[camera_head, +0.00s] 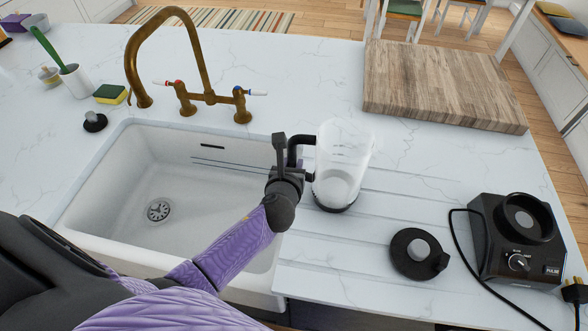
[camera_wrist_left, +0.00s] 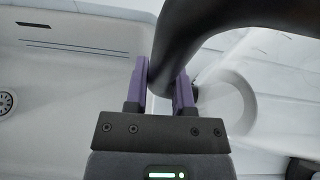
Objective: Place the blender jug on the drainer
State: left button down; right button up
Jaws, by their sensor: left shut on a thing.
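The blender jug (camera_head: 343,165) is clear with a black handle and a dark base ring. It is upright over the grooved drainer (camera_head: 385,206), right of the sink. I cannot tell whether its base touches the grooves. My left gripper (camera_head: 294,160) is shut on the jug's black handle, at the jug's left side. In the left wrist view the purple fingers of the gripper (camera_wrist_left: 168,85) are on either side of the dark handle (camera_wrist_left: 205,35), and the pale jug (camera_wrist_left: 228,100) is partly hidden behind it. My right gripper is not in view.
The white sink (camera_head: 110,205) lies left of the jug. A brass tap (camera_head: 190,60) stands behind the sink. A black lid (camera_head: 418,253) and the blender base (camera_head: 518,235) with its cord are at the right. A wooden board (camera_head: 440,85) lies behind.

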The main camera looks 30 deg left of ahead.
pick_arm(q)
jog(key=shift+r, duration=0.15)
jog(key=c, duration=0.6)
grip_release()
jog(key=shift+o, duration=0.7)
jog(key=p+v, duration=0.3)
jog(key=v, duration=0.9)
jog(key=shift+s, duration=0.1)
